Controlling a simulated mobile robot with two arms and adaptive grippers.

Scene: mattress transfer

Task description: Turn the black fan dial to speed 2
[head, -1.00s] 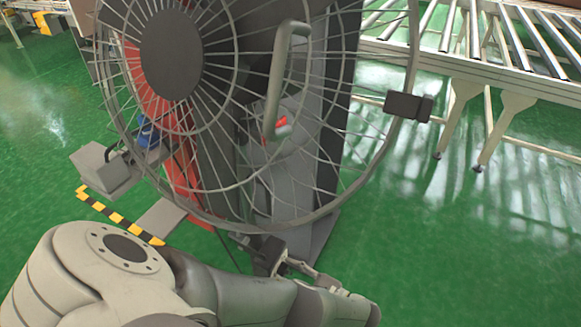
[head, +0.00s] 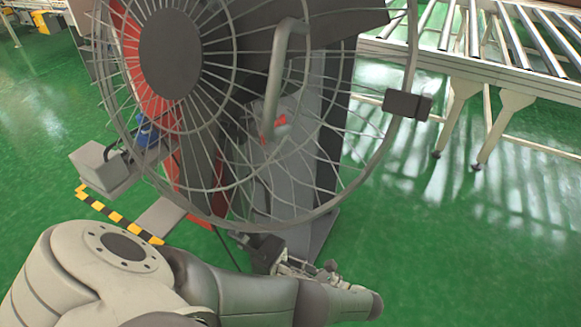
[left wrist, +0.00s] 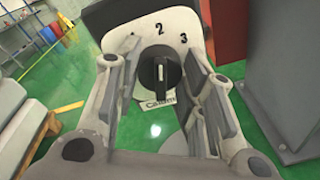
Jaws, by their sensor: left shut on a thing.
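The black fan dial (left wrist: 161,72) shows in the left wrist view on a pale plate (left wrist: 140,30) with the numbers 2 and 3. Its light pointer mark stands nearly upright, toward the 2. My left gripper (left wrist: 150,66) is shut on the dial, with a finger on each side of it. In the head view my left gripper (head: 292,266) is low at the fan's base, below the wire cage (head: 225,100). The dial cannot be made out in the head view. My right gripper is not in view.
The fan's round wire cage and its curved handle (head: 280,75) stand above my left arm. A roller conveyor (head: 480,50) is at the upper right. A yellow-black striped edge (head: 120,218) lies on the green floor at left.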

